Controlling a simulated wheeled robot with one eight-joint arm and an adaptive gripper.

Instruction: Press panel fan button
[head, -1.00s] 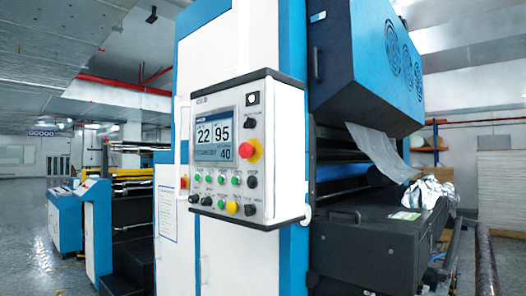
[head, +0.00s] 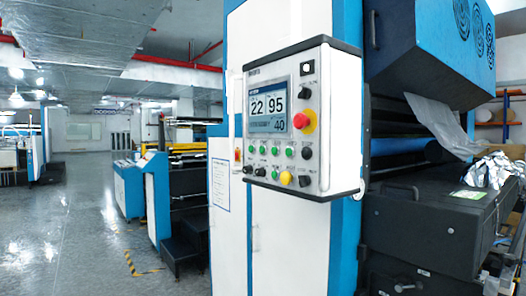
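The control panel (head: 322,185) is a white box with a dark rim, mounted on the blue and white machine (head: 280,245) in the middle of the head view. Its screen (head: 266,107) reads 22, 95 and 40. A red knob on a yellow base (head: 303,121) sits right of the screen. Below the screen are rows of small green and black controls (head: 275,151) and a yellow button (head: 286,178). The labels are too small to read, so I cannot tell which one is the fan button. My gripper is not in view.
Black rollers and a dark cabinet (head: 430,235) stand right of the panel, with crumpled foil (head: 497,168) on top. Black steps (head: 180,245) and a blue and white console (head: 157,195) stand to the left. Open grey floor (head: 70,235) lies at far left.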

